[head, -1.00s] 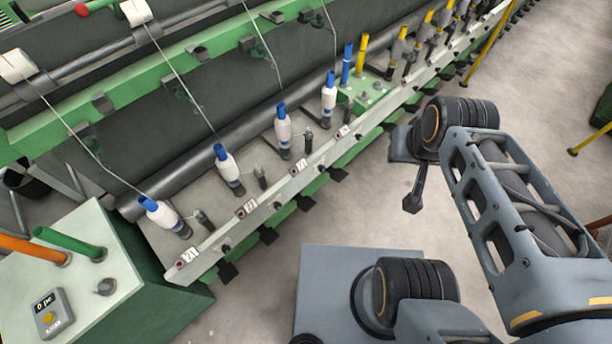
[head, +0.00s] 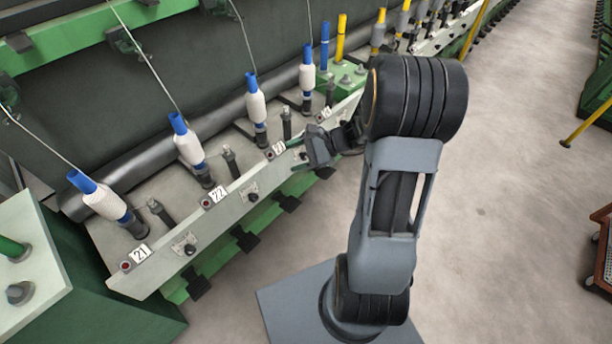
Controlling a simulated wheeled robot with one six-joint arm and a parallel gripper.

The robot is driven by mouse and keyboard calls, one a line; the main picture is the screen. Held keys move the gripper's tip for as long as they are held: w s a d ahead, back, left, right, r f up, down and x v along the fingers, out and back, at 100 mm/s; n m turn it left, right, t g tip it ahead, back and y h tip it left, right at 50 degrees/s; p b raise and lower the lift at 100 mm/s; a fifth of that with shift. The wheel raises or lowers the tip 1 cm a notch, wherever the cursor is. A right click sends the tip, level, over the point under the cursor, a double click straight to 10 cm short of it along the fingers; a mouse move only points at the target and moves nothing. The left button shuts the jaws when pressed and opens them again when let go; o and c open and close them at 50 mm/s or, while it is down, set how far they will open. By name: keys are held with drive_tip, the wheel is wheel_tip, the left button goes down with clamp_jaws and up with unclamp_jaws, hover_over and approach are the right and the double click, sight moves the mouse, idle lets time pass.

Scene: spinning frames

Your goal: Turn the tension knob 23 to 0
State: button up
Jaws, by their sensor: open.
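The numbered rail (head: 235,205) runs diagonally along the front of the spinning frame, with a tension knob on a small dial plate beside each spindle position. The label after 22 (head: 218,194) is small and partly legible; by its place in the row it is 23 (head: 278,149). My gripper (head: 308,152) is open and at the rail just right of that label. It covers most of the dial and knob there, so the knob's setting is hidden. I cannot tell whether the fingers touch the knob or are around it.
Knobs for 21 (head: 190,249) and 22 (head: 252,197) show on the rail to the left. White bobbins with blue tops, such as this one (head: 256,104), stand above the rail. A green cabinet (head: 90,285) is at lower left.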

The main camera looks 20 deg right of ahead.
drive_tip(key=w+d+f+m+t+b, duration=0.2)
drive_tip(key=d+f+m+t, duration=0.1)
drive_tip(key=f, duration=0.3)
drive_tip(key=w+d+f+m+t+b, duration=0.2)
drive_tip(key=d+f+m+b, duration=0.15)
drive_tip(key=f, duration=0.25)
drive_tip(key=m+t+h+b, duration=0.4)
drive_tip(key=m+t+h, duration=0.1)
drive_tip(key=m+t, duration=0.25)
approach(306, 158)
drive_tip(key=shift+m+g, duration=0.25)
drive_tip(key=shift+m, duration=0.15)
drive_tip(key=b+x, duration=0.2)
drive_tip(key=x, duration=0.8)
drive_tip(key=shift+d+r, duration=0.1)
drive_tip(key=shift+r, duration=0.05)
drive_tip(key=c, duration=0.9)
